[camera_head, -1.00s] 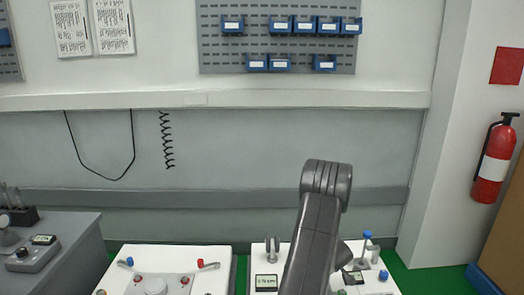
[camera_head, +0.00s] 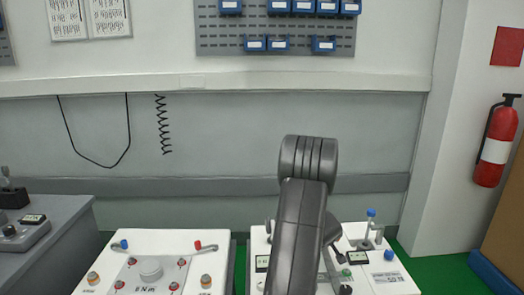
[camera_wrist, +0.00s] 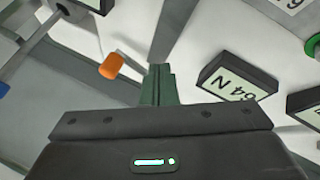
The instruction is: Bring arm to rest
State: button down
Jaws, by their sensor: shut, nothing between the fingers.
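My arm rises in the middle of the head view, in front of the right white cart (camera_head: 398,280), and hides part of its top. In the wrist view my gripper (camera_wrist: 158,80) is shut, its dark green fingers together with nothing between them. The fingers point towards the gap between two white surfaces. The gripper itself is hidden in the head view.
A grey cabinet (camera_head: 70,212) stands far left. A fire extinguisher (camera_head: 496,145) hangs at right.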

jog(key=shift+a+f+m+h+b, duration=0.2)
jog(key=shift+a+m+h+b, duration=0.35)
jog(key=shift+b, duration=1.45)
jog(key=shift+w+a+r+m+g+b, duration=0.15)
jog(key=shift+a+m+g+b, duration=0.2)
jog(key=shift+m+b, duration=0.3)
jog(key=shift+a+r, duration=0.1)
